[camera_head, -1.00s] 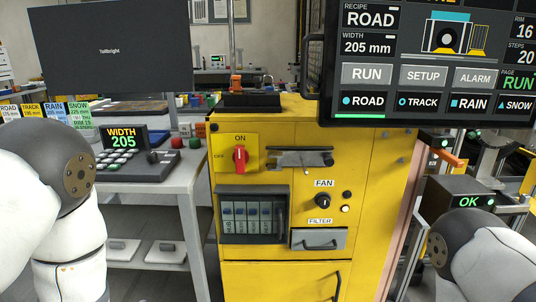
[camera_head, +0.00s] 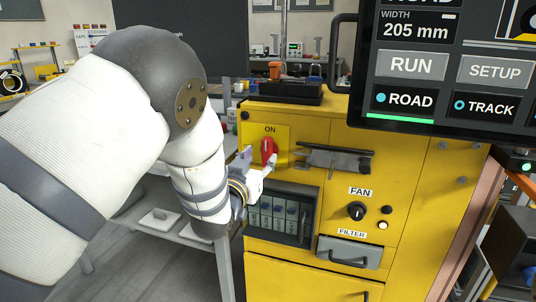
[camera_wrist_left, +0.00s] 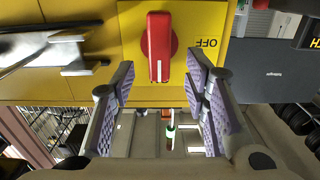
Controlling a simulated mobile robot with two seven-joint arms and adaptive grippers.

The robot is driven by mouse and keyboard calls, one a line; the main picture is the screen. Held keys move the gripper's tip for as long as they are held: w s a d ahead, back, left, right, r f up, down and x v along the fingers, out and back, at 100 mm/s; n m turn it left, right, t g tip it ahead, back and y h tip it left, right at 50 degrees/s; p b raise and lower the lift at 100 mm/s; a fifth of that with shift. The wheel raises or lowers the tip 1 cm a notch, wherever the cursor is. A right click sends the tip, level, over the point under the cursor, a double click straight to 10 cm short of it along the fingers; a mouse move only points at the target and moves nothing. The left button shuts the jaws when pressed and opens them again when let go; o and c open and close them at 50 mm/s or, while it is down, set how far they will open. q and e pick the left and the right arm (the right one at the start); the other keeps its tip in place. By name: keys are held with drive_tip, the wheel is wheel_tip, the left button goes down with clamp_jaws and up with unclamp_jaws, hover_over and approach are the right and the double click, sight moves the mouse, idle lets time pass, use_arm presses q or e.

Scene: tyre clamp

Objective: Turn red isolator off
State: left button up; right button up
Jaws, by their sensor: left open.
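The red isolator (camera_head: 268,148) is a rotary handle on a yellow plate on the front of the yellow cabinet (camera_head: 300,262). Its handle stands upright, towards the ON label. My left gripper (camera_head: 258,168) is open at the isolator, just below and in front of it, partly covering the plate. In the left wrist view, the red handle (camera_wrist_left: 160,40) with its white line lies between the two open fingers (camera_wrist_left: 160,72) and looks untouched. The OFF label (camera_wrist_left: 209,42) appears upside down beside it. My right gripper is out of view.
A metal latch (camera_head: 335,158) sits right of the isolator. The fan knob (camera_head: 356,211), filter drawer (camera_head: 348,252) and a breaker window (camera_head: 290,212) are below. A large screen (camera_head: 440,70) overhangs at upper right. A grey bench stands left, behind my arm.

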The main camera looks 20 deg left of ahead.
sight(266, 151)
use_arm(q)
drive_tip(key=w, duration=0.4)
drive_tip(key=shift+w+d+f+b, duration=0.1)
drive_tip(key=shift+w+f+b, duration=0.15)
drive_tip(key=shift+b, duration=0.1)
drive_tip(key=shift+w+r, duration=0.15)
drive_tip(key=shift+r, duration=0.05)
clamp_jaws()
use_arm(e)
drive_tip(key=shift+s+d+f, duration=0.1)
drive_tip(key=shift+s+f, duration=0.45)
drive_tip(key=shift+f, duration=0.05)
